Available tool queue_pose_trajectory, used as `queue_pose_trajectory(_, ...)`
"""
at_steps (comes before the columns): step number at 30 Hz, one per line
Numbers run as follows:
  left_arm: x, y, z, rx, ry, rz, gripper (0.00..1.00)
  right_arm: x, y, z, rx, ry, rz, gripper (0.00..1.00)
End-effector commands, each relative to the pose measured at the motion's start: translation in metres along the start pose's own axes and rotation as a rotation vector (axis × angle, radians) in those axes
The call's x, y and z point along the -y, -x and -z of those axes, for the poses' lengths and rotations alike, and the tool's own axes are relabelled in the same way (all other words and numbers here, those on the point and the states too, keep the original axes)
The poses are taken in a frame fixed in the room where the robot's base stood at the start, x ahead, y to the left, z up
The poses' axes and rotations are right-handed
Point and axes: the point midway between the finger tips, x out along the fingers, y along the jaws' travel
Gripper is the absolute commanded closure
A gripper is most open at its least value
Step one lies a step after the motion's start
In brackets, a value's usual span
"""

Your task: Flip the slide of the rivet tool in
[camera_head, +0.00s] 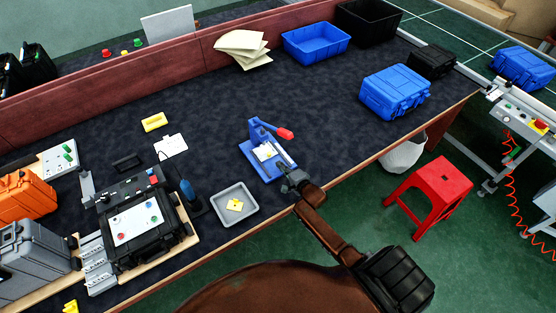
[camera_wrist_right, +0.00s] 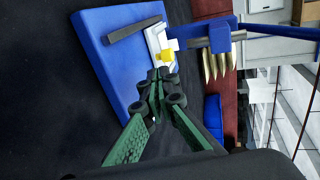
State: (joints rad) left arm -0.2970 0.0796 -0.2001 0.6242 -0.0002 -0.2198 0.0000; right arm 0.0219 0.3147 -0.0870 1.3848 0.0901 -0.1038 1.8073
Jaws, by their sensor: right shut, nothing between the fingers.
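The rivet tool stands on the dark table, with a blue base (camera_head: 256,164) and a raised lever ending in a red handle (camera_head: 285,134). Its white slide (camera_head: 265,152) lies on the base. In the right wrist view, the blue base (camera_wrist_right: 112,48) and white slide (camera_wrist_right: 158,42) appear with a small yellow piece (camera_wrist_right: 166,56) on the slide. My right gripper (camera_head: 291,179) is at the tool's near right edge. Its fingertips (camera_wrist_right: 164,84) are closed, empty and right in front of the slide's end; I cannot tell whether they touch. My left gripper is not in view.
A grey tray (camera_head: 220,216) with yellow parts is left of the tool. A black case (camera_head: 182,219) with a panel is further left. A blue case (camera_head: 395,92) and blue bin (camera_head: 316,56) stand at the back right.

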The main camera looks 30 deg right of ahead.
Motion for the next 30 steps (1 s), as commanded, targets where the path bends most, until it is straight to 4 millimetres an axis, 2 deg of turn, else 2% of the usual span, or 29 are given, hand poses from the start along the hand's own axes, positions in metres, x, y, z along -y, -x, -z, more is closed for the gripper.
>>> queue_pose_trajectory(1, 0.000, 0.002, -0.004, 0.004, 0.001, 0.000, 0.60, 0.000, 0.014, 0.000, 0.000, -0.001, 0.000, 1.00)
queue_pose_trajectory(6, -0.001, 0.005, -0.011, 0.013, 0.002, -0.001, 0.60, -0.001, 0.050, 0.001, -0.001, -0.002, 0.000, 1.00)
queue_pose_trajectory(12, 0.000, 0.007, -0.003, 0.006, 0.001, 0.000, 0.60, -0.002, 0.076, 0.001, -0.001, -0.002, -0.001, 1.00)
queue_pose_trajectory(18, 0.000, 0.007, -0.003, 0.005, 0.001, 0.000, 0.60, -0.001, 0.084, 0.000, 0.000, 0.000, -0.001, 1.00)
queue_pose_trajectory(30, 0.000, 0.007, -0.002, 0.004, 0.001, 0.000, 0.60, -0.002, 0.084, 0.000, 0.000, -0.001, -0.001, 1.00)
